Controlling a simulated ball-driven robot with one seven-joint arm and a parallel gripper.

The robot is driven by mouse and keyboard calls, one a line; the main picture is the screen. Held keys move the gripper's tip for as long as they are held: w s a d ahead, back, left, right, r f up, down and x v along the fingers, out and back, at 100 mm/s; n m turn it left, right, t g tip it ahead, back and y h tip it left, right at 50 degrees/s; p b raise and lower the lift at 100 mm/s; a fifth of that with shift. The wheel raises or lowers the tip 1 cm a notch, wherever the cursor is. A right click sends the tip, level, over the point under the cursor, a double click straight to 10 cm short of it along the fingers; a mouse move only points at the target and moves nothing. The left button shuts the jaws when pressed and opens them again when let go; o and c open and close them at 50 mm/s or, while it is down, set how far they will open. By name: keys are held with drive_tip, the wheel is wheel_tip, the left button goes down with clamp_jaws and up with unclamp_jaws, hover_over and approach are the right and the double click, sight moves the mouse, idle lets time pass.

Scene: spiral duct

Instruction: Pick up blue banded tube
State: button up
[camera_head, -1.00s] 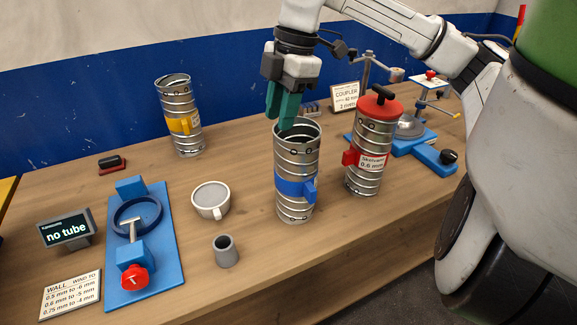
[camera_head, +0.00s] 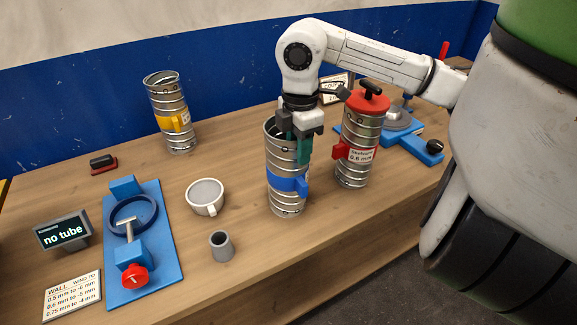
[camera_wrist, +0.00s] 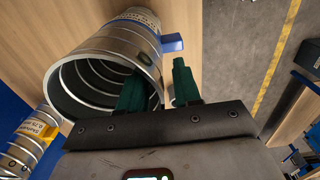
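The blue banded tube (camera_head: 284,163) is a ribbed silver spiral duct with a blue band and side tab. It stands upright on the bench, open at the top. My gripper (camera_head: 296,147) points down at its rim. In the wrist view, the tube (camera_wrist: 112,40) shows its open mouth and the blue tab. One teal finger of my gripper (camera_wrist: 158,76) is inside the mouth and the other is outside. The fingers are apart with the tube's wall between them. A gap shows beside the outer finger; I cannot see firm contact with the wall.
A red-capped tube (camera_head: 357,150) stands close on the right. A yellow banded tube (camera_head: 172,118) stands at the back left. A white cup (camera_head: 205,197), a small grey cylinder (camera_head: 221,246) and a blue fixture (camera_head: 150,255) are to the left. A "no tube" display (camera_head: 63,231) stands far left.

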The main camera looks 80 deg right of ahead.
drive_tip(key=shift+f, duration=0.55)
clamp_jaws()
idle(1.0)
